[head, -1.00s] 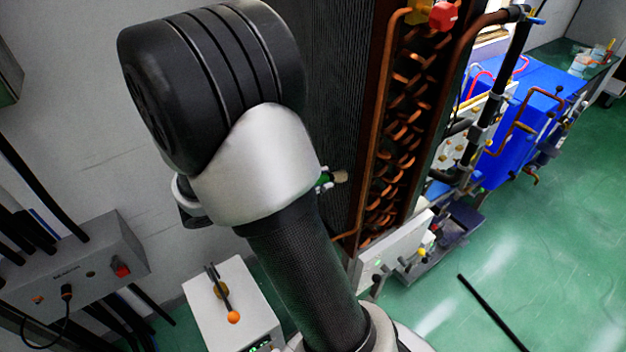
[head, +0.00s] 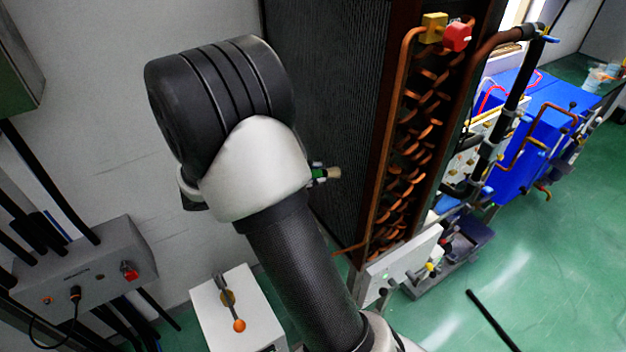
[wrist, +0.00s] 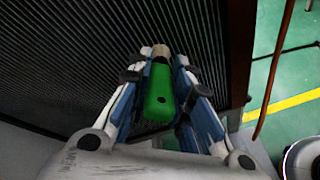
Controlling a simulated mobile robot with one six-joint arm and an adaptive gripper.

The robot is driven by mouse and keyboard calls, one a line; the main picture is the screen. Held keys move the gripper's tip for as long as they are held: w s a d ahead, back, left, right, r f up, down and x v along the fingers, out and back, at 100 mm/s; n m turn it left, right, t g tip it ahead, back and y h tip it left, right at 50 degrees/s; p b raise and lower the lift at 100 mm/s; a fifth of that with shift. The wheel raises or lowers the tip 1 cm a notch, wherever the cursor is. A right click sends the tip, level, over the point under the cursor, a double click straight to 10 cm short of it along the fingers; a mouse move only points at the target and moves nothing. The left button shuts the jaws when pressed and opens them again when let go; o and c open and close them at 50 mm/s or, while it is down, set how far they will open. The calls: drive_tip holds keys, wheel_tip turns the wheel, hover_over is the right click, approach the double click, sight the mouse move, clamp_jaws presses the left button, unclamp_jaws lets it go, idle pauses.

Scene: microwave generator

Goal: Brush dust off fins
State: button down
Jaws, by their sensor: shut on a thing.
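My gripper (wrist: 160,75) is shut on a brush with a green handle (wrist: 158,95), seen in the wrist view. The brush's tan bristle end (wrist: 161,51) points away from me toward the dark fins (wrist: 85,50). I cannot tell whether the bristles touch the fins. In the head view the brush's tan tip (head: 334,173) and a bit of green show beside my arm, in front of the dark fin face (head: 335,90). My arm hides most of the gripper there. No separate dust can be made out on the fins.
Copper pipes (head: 408,130) run along the right side of the fin block. A white control box (head: 400,265) stands at its foot. A white box with an orange-tipped lever (head: 239,325) and a grey box (head: 85,270) are at left.

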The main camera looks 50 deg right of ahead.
drive_tip(key=shift+w+d, duration=0.25)
drive_tip(key=shift+w, duration=0.85)
drive_tip(key=shift+w+d, duration=0.25)
drive_tip(key=shift+w, duration=0.8)
drive_tip(key=shift+a, duration=0.15)
drive_tip(key=shift+w+a+p, duration=0.2)
drive_tip(key=shift+w+a, duration=0.05)
drive_tip(key=shift+a, duration=0.7)
drive_tip(key=shift+w+a+p, duration=0.15)
drive_tip(key=shift+w+a, duration=0.05)
drive_tip(key=shift+a, duration=0.7)
drive_tip(key=shift+w+a+p, duration=0.2)
drive_tip(key=shift+w+a, duration=0.05)
drive_tip(key=shift+a, duration=0.7)
drive_tip(key=a, duration=0.3)
drive_tip(key=shift+w, duration=0.35)
